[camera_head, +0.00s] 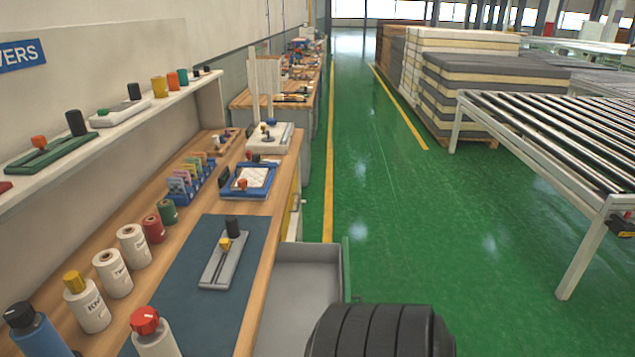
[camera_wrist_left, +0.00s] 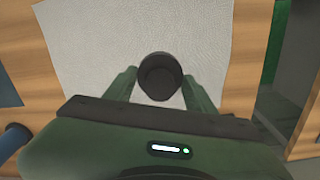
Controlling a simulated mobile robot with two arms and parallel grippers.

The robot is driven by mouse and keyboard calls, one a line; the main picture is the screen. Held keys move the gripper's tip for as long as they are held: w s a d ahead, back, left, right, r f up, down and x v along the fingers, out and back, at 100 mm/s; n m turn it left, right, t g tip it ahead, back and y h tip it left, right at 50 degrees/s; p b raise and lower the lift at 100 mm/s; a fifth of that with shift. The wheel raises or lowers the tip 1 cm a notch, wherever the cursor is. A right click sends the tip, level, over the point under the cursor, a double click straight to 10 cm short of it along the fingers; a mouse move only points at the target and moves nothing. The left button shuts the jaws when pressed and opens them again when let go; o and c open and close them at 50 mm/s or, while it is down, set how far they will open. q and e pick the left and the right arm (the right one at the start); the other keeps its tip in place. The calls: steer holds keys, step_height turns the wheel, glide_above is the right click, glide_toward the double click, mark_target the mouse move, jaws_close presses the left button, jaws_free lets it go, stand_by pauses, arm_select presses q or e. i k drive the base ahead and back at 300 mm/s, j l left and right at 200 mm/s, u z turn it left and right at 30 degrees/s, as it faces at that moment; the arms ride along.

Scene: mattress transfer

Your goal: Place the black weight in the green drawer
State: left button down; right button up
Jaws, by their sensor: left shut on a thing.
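My left gripper (camera_wrist_left: 160,88) shows only in the left wrist view. Its two green fingers are shut on a dark round piece, the black weight (camera_wrist_left: 160,76), seen end-on over a pale textured surface. In the head view, an open drawer (camera_head: 300,254) juts from the bench on its right side. Its inside is grey and its front panel (camera_head: 346,268) is green. Part of a green panel (camera_wrist_left: 284,42) and a grey recess also show at the right of the left wrist view. My right gripper is in neither view.
The wooden bench holds a blue mat (camera_head: 185,295) with a grey, black-knobbed device (camera_head: 222,258), several labelled bottles and spools, and a blue tray (camera_head: 247,180). A shelf (camera_head: 140,108) runs above. Right of the bench is open green floor (camera_head: 400,220), then a roller conveyor (camera_head: 560,120) and stacked mattresses (camera_head: 455,85).

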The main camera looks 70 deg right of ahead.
mark_target(288, 299)
steer(key=z, duration=0.4)
steer(key=l+z, duration=0.15)
steer(key=z, duration=0.65)
steer(key=l+z, duration=0.1)
steer(key=z, duration=0.75)
steer(key=i+l+z, duration=0.2)
steer(key=i+l, duration=0.6)
steer(key=l, duration=0.1)
